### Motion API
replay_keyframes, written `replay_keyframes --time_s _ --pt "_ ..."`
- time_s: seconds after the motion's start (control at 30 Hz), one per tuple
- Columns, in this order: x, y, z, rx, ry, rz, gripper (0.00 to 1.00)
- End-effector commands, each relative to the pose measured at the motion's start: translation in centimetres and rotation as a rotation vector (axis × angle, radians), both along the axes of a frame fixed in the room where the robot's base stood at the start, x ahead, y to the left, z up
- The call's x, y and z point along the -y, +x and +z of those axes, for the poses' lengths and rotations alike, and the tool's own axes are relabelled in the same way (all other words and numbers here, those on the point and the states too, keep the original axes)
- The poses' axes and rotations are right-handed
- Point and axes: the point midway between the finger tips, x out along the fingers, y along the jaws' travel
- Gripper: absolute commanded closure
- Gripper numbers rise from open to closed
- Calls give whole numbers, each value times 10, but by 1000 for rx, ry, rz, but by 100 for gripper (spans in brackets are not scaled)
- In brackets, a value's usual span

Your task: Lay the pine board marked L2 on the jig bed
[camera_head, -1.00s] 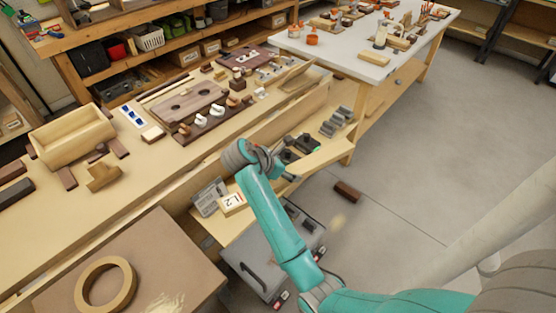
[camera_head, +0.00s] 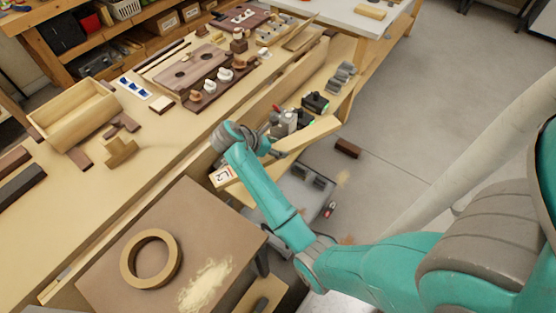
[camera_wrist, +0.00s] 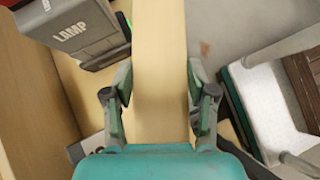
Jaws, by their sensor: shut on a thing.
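The pale pine board (camera_head: 310,135) is in my gripper and passes beneath my arm in the head view. Its end marked L2 (camera_head: 223,175) shows left of my arm, and its other end reaches right. In the wrist view the board (camera_wrist: 160,60) runs straight up the picture between the two fingers of my gripper (camera_wrist: 160,108), which is shut on its sides. My wrist hides the board's middle in the head view. I cannot tell for sure which surface is the jig bed.
A long workbench (camera_head: 75,225) carries an open wooden box (camera_head: 75,120) and a dark strip with several knobs (camera_head: 218,85). A brown table with a wooden ring (camera_head: 151,260) stands in front. A grey case marked LAMP (camera_wrist: 75,30) is close to the board's left side.

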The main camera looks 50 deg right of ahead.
Motion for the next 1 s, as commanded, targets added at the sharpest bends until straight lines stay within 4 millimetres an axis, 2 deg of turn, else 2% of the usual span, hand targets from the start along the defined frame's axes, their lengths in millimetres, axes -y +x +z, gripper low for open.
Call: replay_keyframes --time_s 0.1,0.3,0.57,0.8,1.0 --pt "0 -1 -28 -5 0 1 100" --pt "0 0 -61 -1 0 1 100" --pt "0 0 -77 0 -1 1 100" --pt "0 0 -106 -2 0 1 100" --pt "0 0 -110 2 -2 1 100"
